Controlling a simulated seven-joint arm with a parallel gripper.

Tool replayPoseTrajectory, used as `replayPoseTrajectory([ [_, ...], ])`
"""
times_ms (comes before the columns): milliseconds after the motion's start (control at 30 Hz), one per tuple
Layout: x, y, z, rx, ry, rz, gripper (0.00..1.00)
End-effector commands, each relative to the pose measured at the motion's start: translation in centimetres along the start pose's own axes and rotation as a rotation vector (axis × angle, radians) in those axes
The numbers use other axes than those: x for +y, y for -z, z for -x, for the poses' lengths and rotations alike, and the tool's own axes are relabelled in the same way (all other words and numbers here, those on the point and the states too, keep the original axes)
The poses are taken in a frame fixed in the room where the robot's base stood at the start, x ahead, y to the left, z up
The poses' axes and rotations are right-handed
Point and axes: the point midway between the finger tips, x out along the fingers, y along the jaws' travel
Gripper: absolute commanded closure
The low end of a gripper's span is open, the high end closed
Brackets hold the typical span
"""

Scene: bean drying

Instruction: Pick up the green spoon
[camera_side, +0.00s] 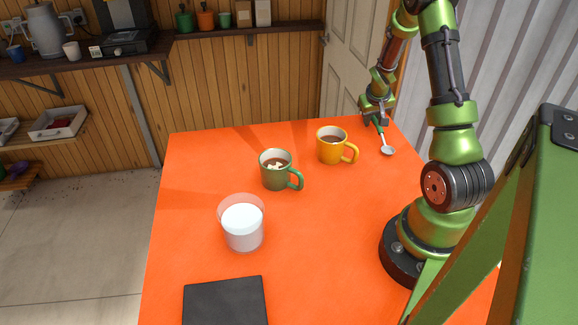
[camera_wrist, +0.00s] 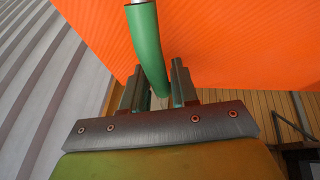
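The green spoon has a green handle and a silver bowl (camera_side: 387,150). In the side view, its bowl is near the back right corner of the orange table and its handle points back toward my gripper (camera_side: 375,120). In the wrist view, the green handle (camera_wrist: 147,42) runs down from the top, and its end is between the two fingers of my gripper (camera_wrist: 158,80). The fingers stand apart on either side of the handle, with a narrow gap at the right finger. Whether either finger touches the handle is hard to tell.
On the orange table (camera_side: 190,200) stand a yellow mug (camera_side: 331,148) left of the spoon, a green mug (camera_side: 276,172), a glass of white liquid (camera_side: 243,225) and a flat black slab (camera_side: 225,302). A white door (camera_side: 352,55) is behind the table.

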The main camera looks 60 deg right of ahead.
Motion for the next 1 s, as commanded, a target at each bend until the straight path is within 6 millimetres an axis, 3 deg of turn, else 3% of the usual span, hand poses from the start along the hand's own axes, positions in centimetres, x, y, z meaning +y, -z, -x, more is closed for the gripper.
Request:
replayPoseTrajectory([
  [100,0.0,0.0,0.0,0.0,0.0,0.0,1.0],
  [467,0.0,0.1,0.2,0.001,0.0,0.0,1.0],
  [667,0.3,0.7,1.6,0.004,0.0,-0.001,1.0],
  [800,0.8,1.6,3.6,0.007,0.0,-0.001,1.0],
  [1000,-0.1,-2.7,5.6,0.001,0.002,0.003,1.0],
])
